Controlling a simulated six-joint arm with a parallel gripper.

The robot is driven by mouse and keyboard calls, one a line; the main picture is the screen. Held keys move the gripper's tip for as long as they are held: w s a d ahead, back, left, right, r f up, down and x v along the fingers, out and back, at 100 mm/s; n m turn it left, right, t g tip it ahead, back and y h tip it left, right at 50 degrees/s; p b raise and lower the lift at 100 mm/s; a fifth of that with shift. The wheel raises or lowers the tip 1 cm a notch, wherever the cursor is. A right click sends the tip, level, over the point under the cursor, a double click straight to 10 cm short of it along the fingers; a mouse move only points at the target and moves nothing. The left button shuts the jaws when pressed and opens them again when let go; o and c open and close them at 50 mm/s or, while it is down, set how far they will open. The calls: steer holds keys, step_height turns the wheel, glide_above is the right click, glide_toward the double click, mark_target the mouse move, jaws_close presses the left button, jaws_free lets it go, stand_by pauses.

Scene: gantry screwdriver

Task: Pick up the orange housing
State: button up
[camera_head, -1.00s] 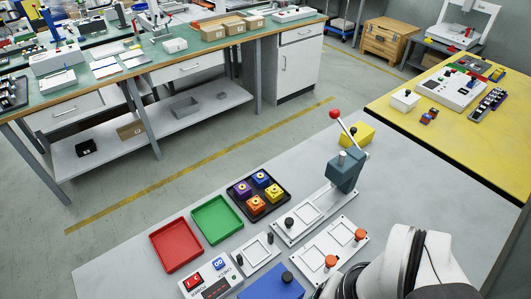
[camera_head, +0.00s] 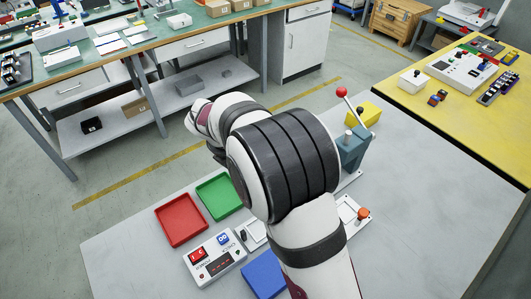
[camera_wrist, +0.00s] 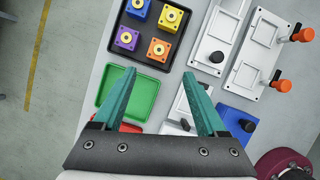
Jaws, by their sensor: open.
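The orange housing (camera_wrist: 159,49) is a small square block with a round centre. In the wrist view it sits in a black tray (camera_wrist: 146,63) with a blue housing (camera_wrist: 138,8), a yellow housing (camera_wrist: 171,18) and a purple housing (camera_wrist: 127,38). My gripper (camera_wrist: 161,85) is open and empty, its two teal fingers apart. In the picture the fingertips lie just below the black tray and the orange housing, over the green tray's edge. In the head view my arm hides the housings and the black tray, and the gripper is not visible.
A green tray (camera_wrist: 133,98) and a red tray (camera_head: 181,220) lie beside the black tray. A lever press (camera_head: 352,145) stands at the back.

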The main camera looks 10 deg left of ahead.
steer(key=x, duration=1.2)
jaws_close()
